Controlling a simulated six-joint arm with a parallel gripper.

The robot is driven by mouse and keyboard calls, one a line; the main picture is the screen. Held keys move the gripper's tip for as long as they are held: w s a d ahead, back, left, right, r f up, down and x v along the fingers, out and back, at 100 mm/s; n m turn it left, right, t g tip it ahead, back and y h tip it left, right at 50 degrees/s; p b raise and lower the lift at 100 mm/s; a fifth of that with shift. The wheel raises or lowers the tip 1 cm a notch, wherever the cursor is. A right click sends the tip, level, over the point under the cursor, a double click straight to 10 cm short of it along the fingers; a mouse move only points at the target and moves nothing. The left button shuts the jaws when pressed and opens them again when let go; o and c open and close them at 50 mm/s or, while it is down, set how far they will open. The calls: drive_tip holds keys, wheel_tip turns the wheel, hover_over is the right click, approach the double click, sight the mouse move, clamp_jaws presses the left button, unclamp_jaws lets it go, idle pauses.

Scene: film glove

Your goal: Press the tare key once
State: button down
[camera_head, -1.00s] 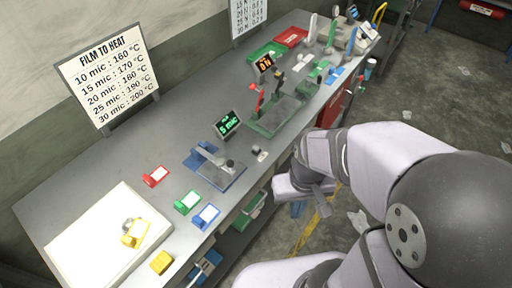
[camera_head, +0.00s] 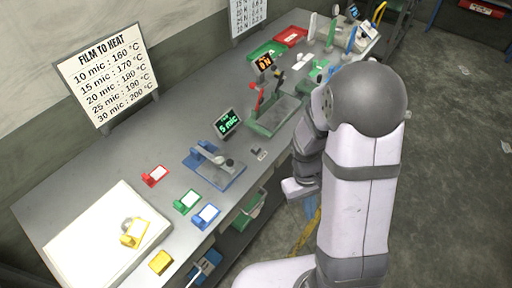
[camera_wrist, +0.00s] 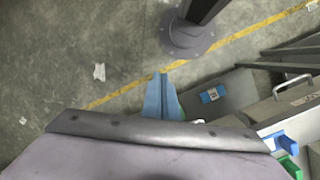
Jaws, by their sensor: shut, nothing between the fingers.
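No tare key can be made out in either view. A small device with a blue-lit display (camera_head: 352,12) stands at the far right end of the bench; its keys are too small to tell. My gripper's blue fingers (camera_wrist: 163,97) are together and empty in the wrist view, above the bare floor. In the head view the gripper (camera_head: 310,212) shows as a bit of blue beside the bench's front edge, below the wrist and partly hidden by my arm. It is well apart from the display device.
The grey bench (camera_head: 100,172) holds a blue-based lever device (camera_head: 222,173), a green-based press (camera_head: 275,116), a "5 mic" display (camera_head: 227,123), a white panel (camera_head: 85,240) and several coloured card holders. Drawers (camera_wrist: 235,92) and a dark post (camera_wrist: 190,35) stand near my gripper.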

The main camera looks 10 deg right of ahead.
drive_tip(key=w+d+f+n+t, duration=0.2)
drive_tip(key=w, duration=0.6)
wheel_tip(320, 180, up, 8)
drive_tip(key=n+t+y, duration=0.6)
drive_tip(key=n+t, duration=0.2)
drive_tip(key=n, duration=0.2)
hover_over(256, 148)
drive_tip(key=shift+s+d+r, duration=0.1)
drive_tip(key=shift+s+d, duration=0.25)
wheel_tip(256, 148, down, 7)
drive_tip(key=b, duration=0.7)
drive_tip(key=shift+r, duration=0.15)
drive_tip(key=shift+f+b, duration=0.85)
drive_tip(key=shift+f, duration=0.2)
drive_tip(key=shift+f, duration=0.15)
